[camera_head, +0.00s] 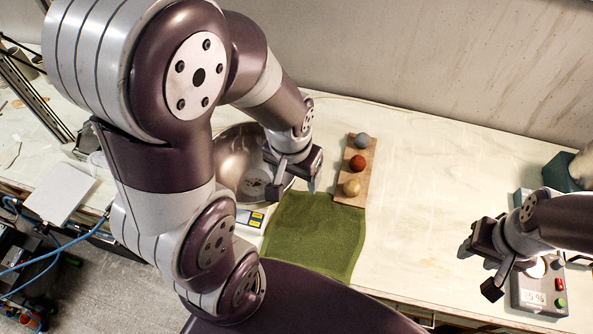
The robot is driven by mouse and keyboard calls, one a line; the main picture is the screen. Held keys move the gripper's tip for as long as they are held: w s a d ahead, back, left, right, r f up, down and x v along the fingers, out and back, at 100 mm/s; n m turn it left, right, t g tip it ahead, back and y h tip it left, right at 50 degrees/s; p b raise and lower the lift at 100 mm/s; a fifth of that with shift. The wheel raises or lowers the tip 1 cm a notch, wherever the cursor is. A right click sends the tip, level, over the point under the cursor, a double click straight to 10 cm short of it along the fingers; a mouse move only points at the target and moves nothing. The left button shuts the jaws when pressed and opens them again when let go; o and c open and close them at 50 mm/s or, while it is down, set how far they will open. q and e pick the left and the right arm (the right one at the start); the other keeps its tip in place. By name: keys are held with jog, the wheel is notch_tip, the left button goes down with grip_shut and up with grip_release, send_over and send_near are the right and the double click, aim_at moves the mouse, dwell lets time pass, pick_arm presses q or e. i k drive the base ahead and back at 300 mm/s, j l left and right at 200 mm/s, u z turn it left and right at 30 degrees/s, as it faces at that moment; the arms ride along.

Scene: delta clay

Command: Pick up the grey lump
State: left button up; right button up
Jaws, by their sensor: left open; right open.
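The grey lump (362,141) is a small round ball at the far end of a narrow wooden board (345,197). A red-brown lump (358,163) and a tan lump (351,188) sit on the same board, in a row towards me. My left gripper (296,184) is open, left of the board, over the edge of a metal bowl, and apart from the lumps. My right gripper (482,265) is open and empty at the right, well away from the board.
A metal bowl (230,160) stands on a scale (250,218) left of the board. A green cloth (315,235) lies in front. A grey box with buttons and a display (545,285) is by my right gripper. The table (430,180) is clear right of the board.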

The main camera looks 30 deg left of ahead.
aim_at(362, 140)
jog(key=j+z, duration=0.2)
jog(key=z, duration=0.25)
jog(key=k+j+z, duration=0.15)
jog(key=z, duration=0.3)
jog(key=k+j+z, duration=0.1)
jog(key=z, duration=0.35)
